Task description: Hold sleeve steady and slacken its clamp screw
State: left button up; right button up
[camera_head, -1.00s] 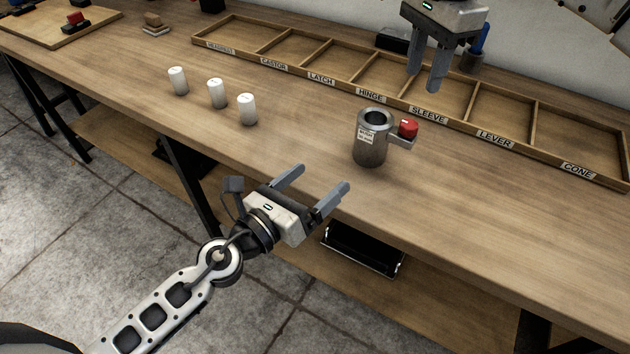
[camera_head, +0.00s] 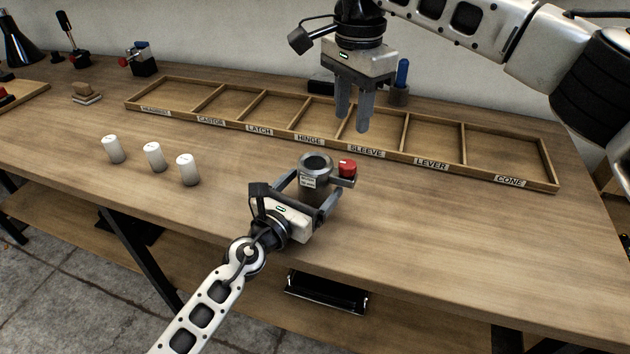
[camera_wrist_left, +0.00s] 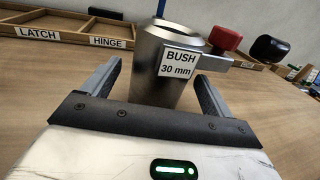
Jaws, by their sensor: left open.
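The sleeve, a grey metal cylinder labelled "BUSH 30 mm" (camera_wrist_left: 160,80), stands upright on the bench; in the head view its open top (camera_head: 315,163) shows. A side lug carries the red clamp screw head (camera_head: 347,167), also in the left wrist view (camera_wrist_left: 225,38). My left gripper (camera_head: 306,192) is open and low, with one finger on each side of the sleeve; in the left wrist view gaps show beside both fingers (camera_wrist_left: 157,92). My right gripper (camera_head: 354,118) hangs above and behind the sleeve, pointing down and empty, its fingers slightly apart. The sleeve's lower part is hidden in the head view.
An empty wooden tray with labelled compartments (camera_head: 400,154) lies behind the sleeve. Three white cylinders (camera_head: 154,157) stand to the left. A holder with a blue-handled tool (camera_head: 400,85) stands behind the tray. The bench right of the sleeve is clear (camera_head: 450,230).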

pick_arm(q)
jog(key=shift+x, duration=1.1)
